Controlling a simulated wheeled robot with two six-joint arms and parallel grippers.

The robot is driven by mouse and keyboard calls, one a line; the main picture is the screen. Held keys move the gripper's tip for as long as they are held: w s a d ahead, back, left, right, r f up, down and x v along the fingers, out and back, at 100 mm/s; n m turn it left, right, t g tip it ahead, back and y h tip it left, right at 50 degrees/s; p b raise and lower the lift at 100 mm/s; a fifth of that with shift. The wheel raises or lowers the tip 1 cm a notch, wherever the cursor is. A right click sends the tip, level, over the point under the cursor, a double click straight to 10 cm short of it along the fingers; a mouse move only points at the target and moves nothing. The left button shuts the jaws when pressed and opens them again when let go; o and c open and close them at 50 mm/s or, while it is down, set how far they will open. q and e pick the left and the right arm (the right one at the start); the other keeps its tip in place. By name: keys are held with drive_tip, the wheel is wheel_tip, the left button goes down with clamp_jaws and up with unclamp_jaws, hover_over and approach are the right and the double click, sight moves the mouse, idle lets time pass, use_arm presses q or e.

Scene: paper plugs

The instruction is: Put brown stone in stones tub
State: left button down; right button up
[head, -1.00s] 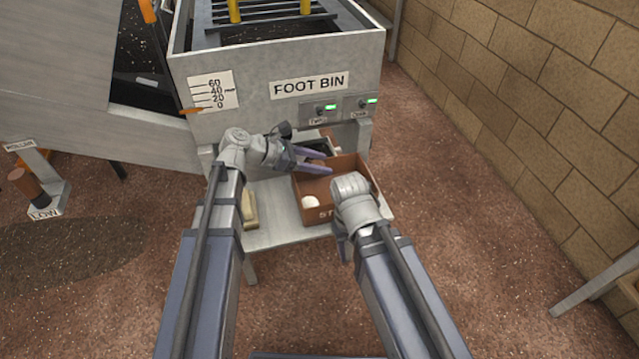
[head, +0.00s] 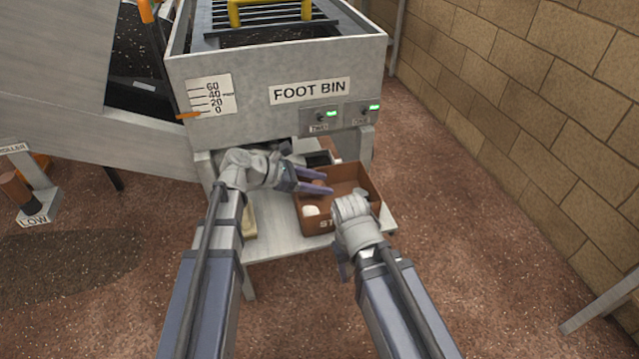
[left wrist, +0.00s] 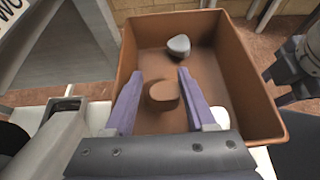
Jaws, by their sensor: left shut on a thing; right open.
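The stones tub (head: 306,224) is a brown open box on the grey bench, with a partly hidden "ST" label on its front. In the left wrist view the tub (left wrist: 250,62) fills the space ahead. My left gripper (head: 326,182) reaches over the tub's left side, shut on the brown stone (head: 318,184). The left wrist view shows the rounded brown stone (left wrist: 163,92) between the purple fingers (left wrist: 160,78), over the tub floor. My right gripper (head: 344,262) is open and empty at the tub's front right, its fingers mostly hidden.
A white stone (head: 311,210) and a grey stone (head: 361,192) lie in the tub; the grey one also shows in the left wrist view (left wrist: 179,46). The foot bin (head: 250,115) stands behind the bench. A pale block (head: 250,221) lies left of the tub.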

use_arm(q)
drive_tip(key=shift+f+b, duration=0.4)
drive_tip(key=shift+f, duration=0.15)
drive_tip(key=c, duration=0.5)
unclamp_jaws()
drive_tip(key=shift+r, duration=0.1)
drive_tip(key=shift+r+p, duration=0.55)
drive_tip(key=shift+p, duration=0.1)
drive_tip(key=shift+p+v, duration=2.9)
drive_tip(key=shift+v, duration=3.1)
